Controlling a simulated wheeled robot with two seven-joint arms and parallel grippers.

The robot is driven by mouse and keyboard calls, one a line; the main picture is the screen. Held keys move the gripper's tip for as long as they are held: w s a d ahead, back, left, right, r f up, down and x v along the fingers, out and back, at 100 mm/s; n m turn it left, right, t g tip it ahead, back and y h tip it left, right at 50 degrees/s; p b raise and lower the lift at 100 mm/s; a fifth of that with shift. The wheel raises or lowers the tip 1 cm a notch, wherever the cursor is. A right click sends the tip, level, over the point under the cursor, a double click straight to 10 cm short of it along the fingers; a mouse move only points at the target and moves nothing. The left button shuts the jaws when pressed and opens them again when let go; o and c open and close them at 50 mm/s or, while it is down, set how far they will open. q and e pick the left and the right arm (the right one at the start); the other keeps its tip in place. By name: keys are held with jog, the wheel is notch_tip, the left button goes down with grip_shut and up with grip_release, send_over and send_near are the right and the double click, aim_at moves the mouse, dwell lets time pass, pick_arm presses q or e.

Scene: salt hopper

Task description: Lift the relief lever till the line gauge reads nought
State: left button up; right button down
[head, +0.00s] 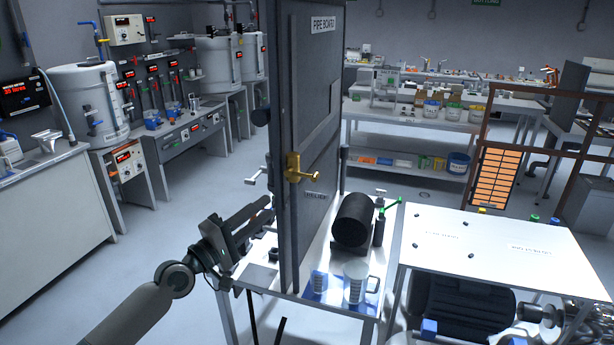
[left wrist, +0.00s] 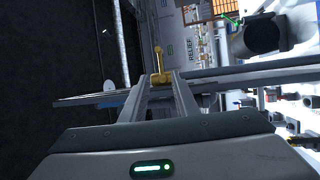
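The brass relief lever (head: 297,170) sits on the tall dark pipe board (head: 312,130), above a "RELIEF" label (head: 316,194). Its handle points right in the head view. My left gripper (head: 270,208) is to the left of the board's near edge, lower than the lever. In the left wrist view, the two fingers of my left gripper (left wrist: 161,84) are apart, with the brass lever (left wrist: 158,62) showing between and beyond their tips; I cannot tell whether they touch it. I make out no line gauge face. My right gripper is out of view.
A white-topped bench (head: 480,240) stands at right.

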pick_arm(q)
send_near(307, 176)
jog(key=w, duration=0.1)
jog(key=shift+b+x, duration=1.75)
jog(key=shift+x, duration=3)
jog(key=shift+s+d+f, duration=0.1)
jog(key=shift+d, duration=0.05)
